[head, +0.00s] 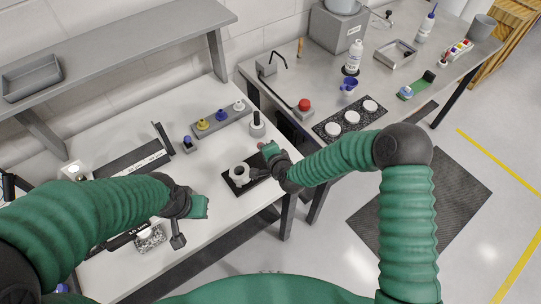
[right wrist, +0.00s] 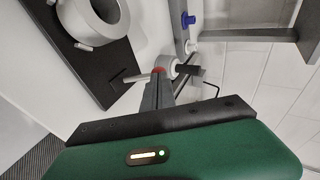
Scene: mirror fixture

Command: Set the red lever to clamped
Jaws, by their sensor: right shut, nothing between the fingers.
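The mirror fixture is a black base plate (head: 231,185) with a pale round ring mount (head: 238,171) near the white table's front right. In the right wrist view the ring (right wrist: 92,22) is at the upper left. My right gripper (head: 256,173) is at the fixture's right side, its fingers (right wrist: 157,82) shut and empty. A small red part (right wrist: 158,70), perhaps the red lever, shows just beyond the fingertips, beside a pale post with a rod. Most of it is hidden, and I cannot tell contact or the lever's setting. My left gripper (head: 178,240) hangs over the table's front; its jaw opening is unclear.
Behind the fixture are a grey block with coloured knobs (head: 221,117) and a grey upright post (head: 257,124). A black tray (head: 130,160) lies to the left. A grey side table (head: 330,97) with a red button (head: 304,104) stands at the right.

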